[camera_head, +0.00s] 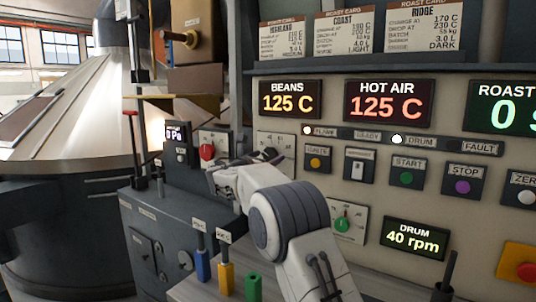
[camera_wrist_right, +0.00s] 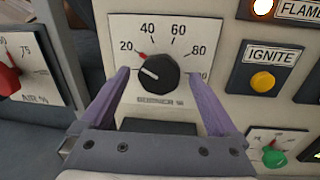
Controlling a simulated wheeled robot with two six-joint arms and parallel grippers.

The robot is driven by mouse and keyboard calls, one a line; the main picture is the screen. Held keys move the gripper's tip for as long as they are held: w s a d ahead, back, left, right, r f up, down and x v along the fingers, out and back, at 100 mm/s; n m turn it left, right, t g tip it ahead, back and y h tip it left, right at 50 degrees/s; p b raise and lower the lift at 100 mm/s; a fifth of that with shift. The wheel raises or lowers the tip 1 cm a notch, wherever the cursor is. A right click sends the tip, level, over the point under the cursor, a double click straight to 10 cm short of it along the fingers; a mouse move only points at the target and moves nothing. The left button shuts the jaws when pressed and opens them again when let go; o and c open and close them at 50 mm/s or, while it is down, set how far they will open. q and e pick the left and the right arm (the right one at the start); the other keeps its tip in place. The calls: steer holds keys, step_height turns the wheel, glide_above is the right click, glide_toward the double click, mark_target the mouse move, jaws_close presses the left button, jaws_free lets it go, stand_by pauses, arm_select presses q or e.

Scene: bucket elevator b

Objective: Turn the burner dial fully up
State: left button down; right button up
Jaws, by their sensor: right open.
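The burner dial is a black knob (camera_wrist_right: 160,72) on a white plate with a scale running from 20 past 80. In the right wrist view a white line on the knob points left and slightly up, just below the 20. A red mark sits by the knob's upper left. My right gripper (camera_wrist_right: 156,84) is open, with one purple finger on each side of the knob; contact is not clear. In the head view the gripper (camera_head: 238,176) is in front of the dial plate (camera_head: 286,140) and partly hides it. My left gripper is out of view.
A red air knob (camera_head: 207,152) is left of the dial. An ignite button (camera_head: 315,163) and a green knob (camera_head: 342,225) are to its right. The hot air display (camera_head: 387,103) reads 125 C.

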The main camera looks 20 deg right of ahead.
steer(key=shift+w+d, duration=0.35)
steer(key=shift+w, duration=0.05)
steer(key=shift+c, duration=0.3)
